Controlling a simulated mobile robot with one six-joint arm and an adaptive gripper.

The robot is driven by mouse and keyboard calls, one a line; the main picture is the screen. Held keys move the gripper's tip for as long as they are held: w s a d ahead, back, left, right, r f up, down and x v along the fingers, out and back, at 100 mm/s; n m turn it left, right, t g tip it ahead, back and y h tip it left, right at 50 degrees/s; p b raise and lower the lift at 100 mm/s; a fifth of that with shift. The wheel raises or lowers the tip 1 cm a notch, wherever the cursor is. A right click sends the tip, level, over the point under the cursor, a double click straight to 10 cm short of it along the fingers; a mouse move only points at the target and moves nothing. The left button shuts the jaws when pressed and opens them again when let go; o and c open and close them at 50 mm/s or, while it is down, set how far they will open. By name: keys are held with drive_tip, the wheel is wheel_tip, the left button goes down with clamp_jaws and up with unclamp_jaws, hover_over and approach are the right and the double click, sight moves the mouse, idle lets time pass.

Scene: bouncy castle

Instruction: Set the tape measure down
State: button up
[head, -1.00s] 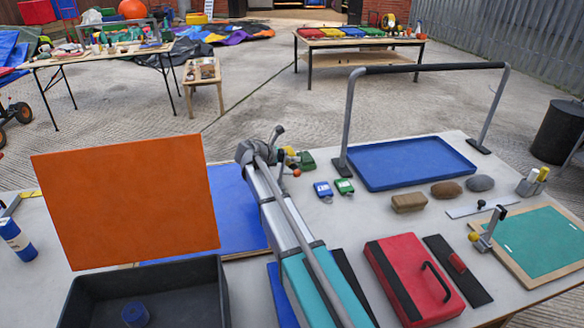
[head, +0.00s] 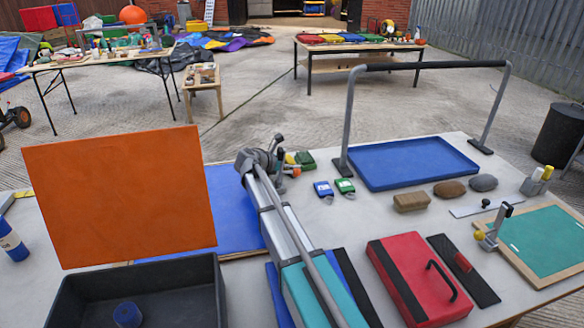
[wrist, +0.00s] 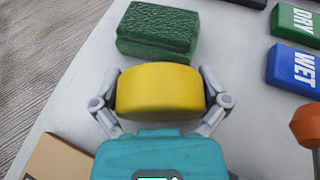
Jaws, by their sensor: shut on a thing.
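The tape measure (wrist: 160,90) is a rounded yellow block in the wrist view. My gripper (wrist: 160,100) is shut on it, with one grey finger at each side. In the head view the tape measure (head: 289,158) shows as a small yellow patch beside my gripper (head: 281,152), mostly hidden by the arm. It is close above or on the grey table (head: 330,225); I cannot tell whether it touches. A dark green block (wrist: 158,30) lies just beyond it in the wrist view.
Blue WET (wrist: 294,70) and green DRY (wrist: 298,24) blocks lie to the right. An orange knob (wrist: 306,125) stands near the right edge of the wrist view. A blue tray (head: 410,180) under a grey bar frame (head: 350,110) stands farther right. A tilted orange panel (head: 120,195) is at left.

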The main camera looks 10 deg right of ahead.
drive_tip(key=shift+f, duration=0.1)
idle(0.3)
drive_tip(key=o, duration=0.9)
drive_tip(key=shift+a+r, duration=0.1)
drive_tip(key=shift+r, duration=0.1)
drive_tip(key=shift+s+a+r+p, duration=0.15)
drive_tip(key=shift+a+p, duration=0.15)
drive_tip(key=p+v, duration=0.4)
drive_tip(key=v, duration=0.7)
